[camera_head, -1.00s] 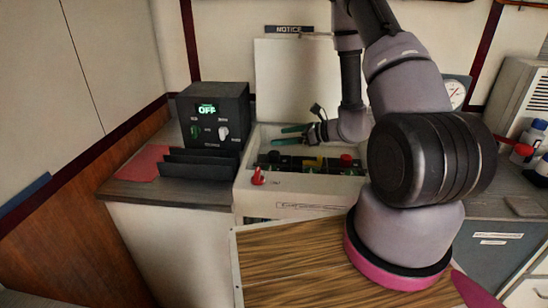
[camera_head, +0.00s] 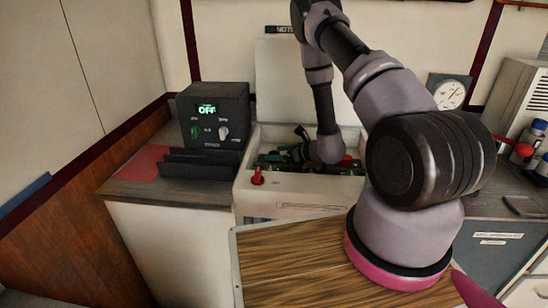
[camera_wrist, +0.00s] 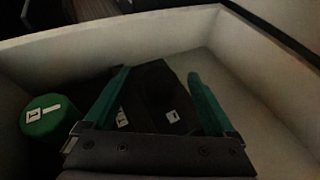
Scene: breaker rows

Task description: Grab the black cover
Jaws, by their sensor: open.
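A black, block-like piece that looks like the black cover (camera_wrist: 157,92) lies inside the white box, seen in the wrist view. It carries small white labels. My gripper (camera_wrist: 158,77) is open, with one green finger on each side of this piece. I cannot tell whether the fingers touch it. In the head view my gripper (camera_head: 296,144) is down inside the open white box (camera_head: 285,190), and my wrist hides much of the box's contents, including the black piece.
A green round knob (camera_wrist: 52,116) with a white label is left of my gripper. The box's pale walls (camera_wrist: 120,38) rise close around it. A red knob (camera_head: 258,176) sits on the box's front left. A black unit reading OFF (camera_head: 213,118) stands to the left.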

